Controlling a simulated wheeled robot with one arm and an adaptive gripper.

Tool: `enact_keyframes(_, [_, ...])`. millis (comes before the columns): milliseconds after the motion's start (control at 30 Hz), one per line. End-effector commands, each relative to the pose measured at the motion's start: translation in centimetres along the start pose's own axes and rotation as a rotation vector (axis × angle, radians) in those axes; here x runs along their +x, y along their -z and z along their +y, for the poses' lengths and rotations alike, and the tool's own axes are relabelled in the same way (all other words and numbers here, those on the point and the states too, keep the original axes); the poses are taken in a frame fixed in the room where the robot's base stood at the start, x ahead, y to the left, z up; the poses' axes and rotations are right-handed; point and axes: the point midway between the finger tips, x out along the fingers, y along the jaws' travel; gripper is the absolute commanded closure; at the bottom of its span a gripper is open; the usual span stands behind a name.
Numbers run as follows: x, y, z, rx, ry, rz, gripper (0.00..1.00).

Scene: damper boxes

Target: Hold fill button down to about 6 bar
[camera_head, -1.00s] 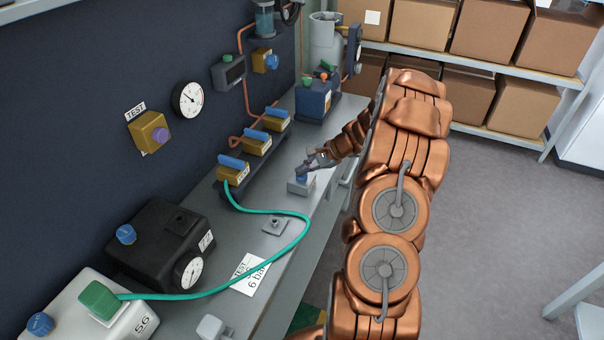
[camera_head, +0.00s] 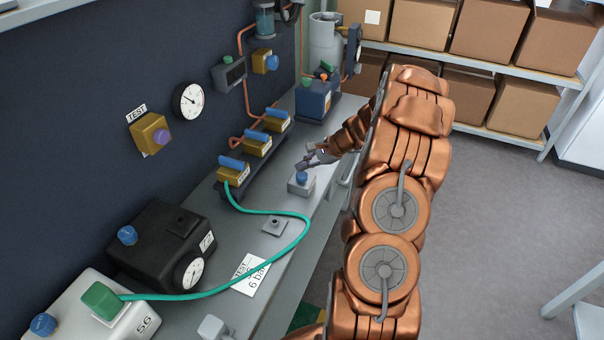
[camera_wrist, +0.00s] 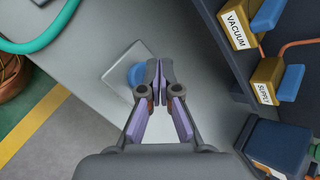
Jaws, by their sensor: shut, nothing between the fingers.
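The blue fill button (camera_head: 301,176) sits on a small grey box (camera_head: 299,188) near the front edge of the bench. In the wrist view the button (camera_wrist: 136,75) shows just beyond and left of the fingertips. My gripper (camera_head: 310,160) is shut and empty, and looks raised a little above and behind the button, apart from it. The fingers also show in the wrist view (camera_wrist: 160,75). The round gauge (camera_head: 190,101) on the wall panel has a needle too small to read. The card reading "TEST 6 bar" (camera_head: 250,274) lies on the bench.
A teal hose (camera_head: 300,240) links a yellow valve block (camera_head: 233,173) to a white box marked 56 (camera_head: 75,310). A black box with a gauge (camera_head: 160,240) stands nearby. A blue pump unit (camera_head: 316,98) stands at the back of the bench.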

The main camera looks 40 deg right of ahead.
Motion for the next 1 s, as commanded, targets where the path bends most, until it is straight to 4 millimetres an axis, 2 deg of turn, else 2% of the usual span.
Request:
enact_keyframes(233, [-0.5, -0.4, -0.4, -0.001, 0.000, 0.000, 1.00])
enact_keyframes(733, [-3.3, -2.4, -2.4, -0.001, 0.000, 0.000, 1.00])
enact_keyframes(1000, [-3.5, -2.5, -2.5, 0.000, -0.001, 0.000, 1.00])
